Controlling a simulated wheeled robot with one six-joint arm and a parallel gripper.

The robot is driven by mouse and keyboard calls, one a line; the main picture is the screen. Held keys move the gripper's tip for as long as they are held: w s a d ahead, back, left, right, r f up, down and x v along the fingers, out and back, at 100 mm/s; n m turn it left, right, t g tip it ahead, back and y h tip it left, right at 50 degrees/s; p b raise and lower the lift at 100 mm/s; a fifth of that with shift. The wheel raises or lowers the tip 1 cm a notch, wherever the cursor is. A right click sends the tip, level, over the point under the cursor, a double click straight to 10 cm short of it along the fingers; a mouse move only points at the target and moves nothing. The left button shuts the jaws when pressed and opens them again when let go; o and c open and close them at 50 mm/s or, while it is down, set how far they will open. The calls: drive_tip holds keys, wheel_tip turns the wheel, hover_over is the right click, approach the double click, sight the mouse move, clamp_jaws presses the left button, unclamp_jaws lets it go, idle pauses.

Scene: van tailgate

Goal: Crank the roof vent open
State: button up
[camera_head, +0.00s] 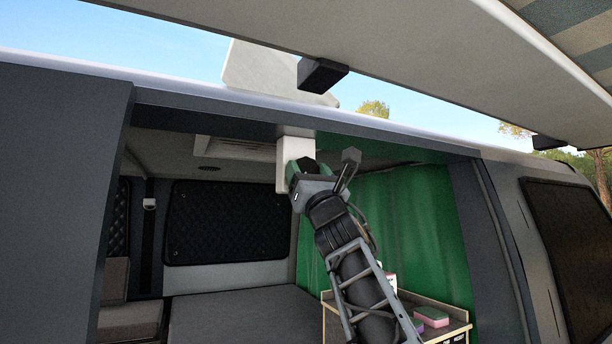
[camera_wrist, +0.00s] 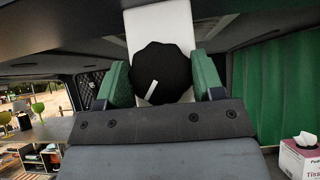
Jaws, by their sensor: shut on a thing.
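A black faceted crank knob (camera_wrist: 160,66) with a white pointer mark sits on a white housing (camera_wrist: 160,22) in the wrist view. A pale roof panel (camera_head: 275,72), seemingly the vent lid, stands tilted up above the roof edge.
An awning (camera_head: 420,45) with dark brackets (camera_head: 322,75) overhangs the opening. A green curtain (camera_head: 405,225) hangs behind my arm. A tissue box (camera_wrist: 300,158) shows in the wrist view.

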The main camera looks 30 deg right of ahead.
drive_tip(key=shift+f+m+h+b, duration=0.1)
drive_tip(key=shift+m+h+b, duration=0.6)
drive_tip(key=shift+b, duration=0.1)
drive_tip(key=m+g+h+b, duration=0.1)
drive_tip(key=m+h+b, duration=0.3)
drive_tip(key=m, duration=0.1)
drive_tip(key=shift+a+f+h, duration=0.1)
drive_tip(key=shift+h, duration=0.2)
drive_tip(key=m+h, duration=0.1)
drive_tip(key=m+g+h, duration=0.1)
drive_tip(key=m, duration=0.1)
drive_tip(key=shift+w+r+h+b, duration=0.15)
drive_tip(key=shift+r+h+b, duration=0.15)
drive_tip(key=shift+b, duration=0.05)
drive_tip(key=m+g+h, duration=0.1)
drive_tip(key=m+h, duration=0.1)
drive_tip(key=shift+r+m+g+p, duration=0.15)
drive_tip(key=shift+m+g+p, duration=0.15)
drive_tip(key=shift+m+g, duration=0.1)
drive_tip(key=shift+r+m+g+h+p, duration=0.1)
drive_tip(key=shift+m+g+h+p, duration=0.5)
drive_tip(key=shift+m, duration=0.65)
drive_tip(key=shift+m+g+h+p, duration=0.25)
drive_tip(key=shift+m+g+h, duration=0.65)
drive_tip(key=shift+m, duration=0.35)
